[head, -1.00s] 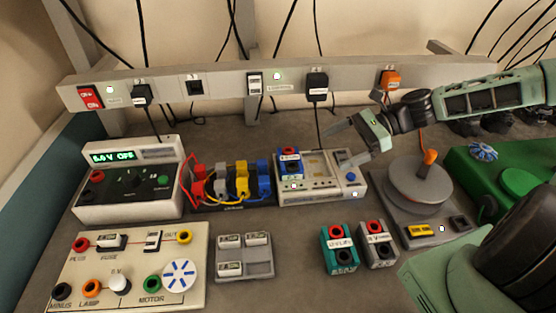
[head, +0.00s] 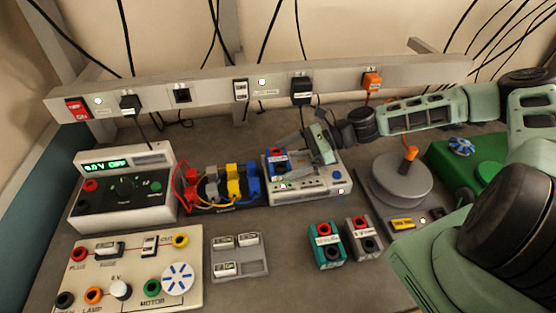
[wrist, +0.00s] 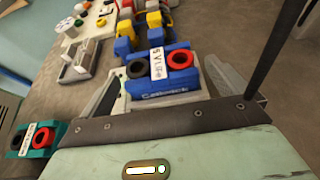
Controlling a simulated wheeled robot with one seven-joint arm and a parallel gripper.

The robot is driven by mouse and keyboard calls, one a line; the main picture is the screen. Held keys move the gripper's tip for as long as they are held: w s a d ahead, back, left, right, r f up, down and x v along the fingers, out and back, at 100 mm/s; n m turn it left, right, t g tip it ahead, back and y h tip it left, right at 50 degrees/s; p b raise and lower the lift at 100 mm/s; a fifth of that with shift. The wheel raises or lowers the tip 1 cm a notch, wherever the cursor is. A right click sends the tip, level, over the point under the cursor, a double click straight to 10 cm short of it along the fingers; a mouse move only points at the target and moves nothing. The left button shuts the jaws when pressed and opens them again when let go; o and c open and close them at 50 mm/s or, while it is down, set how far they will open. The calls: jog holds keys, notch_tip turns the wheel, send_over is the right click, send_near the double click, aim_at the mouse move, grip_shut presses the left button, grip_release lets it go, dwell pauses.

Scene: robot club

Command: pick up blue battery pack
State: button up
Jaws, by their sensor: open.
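The blue battery pack (head: 277,161) has a red and a black socket and a white label on top. It sits in the left bay of the pale charger dock (head: 318,188). In the wrist view the blue pack (wrist: 165,86) is just ahead, between my two spread fingers. My gripper (head: 298,157) is open, at the right side of the pack and over the dock. I cannot tell whether a finger touches the pack. A teal pack (head: 326,249) and a grey pack (head: 362,240) stand on the bench in front of the dock.
A rack of coloured plugs and leads (head: 222,190) stands close left of the dock. A black cable hangs behind it from the socket rail (head: 215,92). A turntable device (head: 402,180) is at the right.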

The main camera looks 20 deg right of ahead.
jog(key=shift+w+a+f, duration=0.15)
jog(key=shift+a+f, duration=0.1)
jog(key=shift+a, duration=0.3)
jog(key=c, duration=1.1)
jog(key=shift+c, duration=0.7)
jog(key=shift+r, duration=0.2)
